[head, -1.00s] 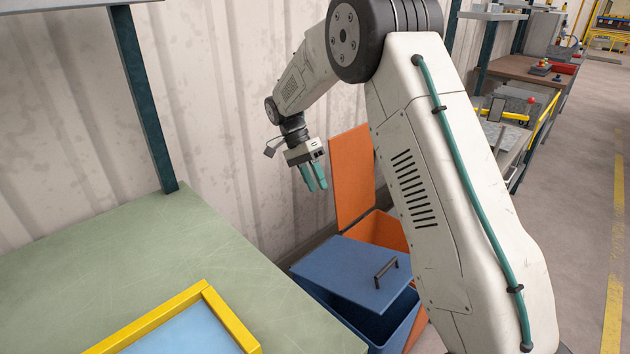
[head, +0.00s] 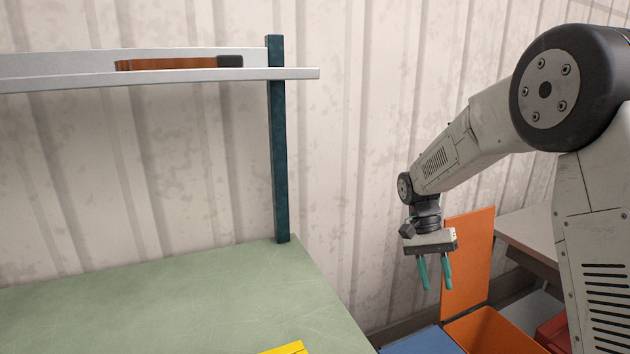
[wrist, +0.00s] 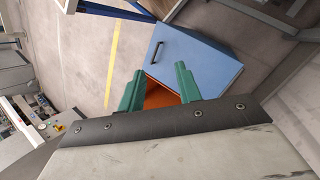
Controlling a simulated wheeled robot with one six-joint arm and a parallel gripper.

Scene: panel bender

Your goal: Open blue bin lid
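The blue bin's lid (head: 424,343) shows only at the bottom edge of the head view; most of the bin is out of frame there. In the wrist view the blue lid (wrist: 192,66) shows beyond my fingers, with a dark bar handle (wrist: 158,50) near one edge. How far the lid stands up from the bin cannot be told now. My gripper (head: 437,279) hangs above and behind the lid, in front of the orange lid, fingers pointing down. Its two teal fingers, also in the wrist view (wrist: 159,74), are apart with nothing held. They do not touch the handle.
An orange bin (head: 492,333) with its lid (head: 468,262) standing upright is beside the blue bin. A green bench (head: 190,300) with a shelf post (head: 278,140) lies left. The corrugated wall (head: 370,130) is close behind my arm.

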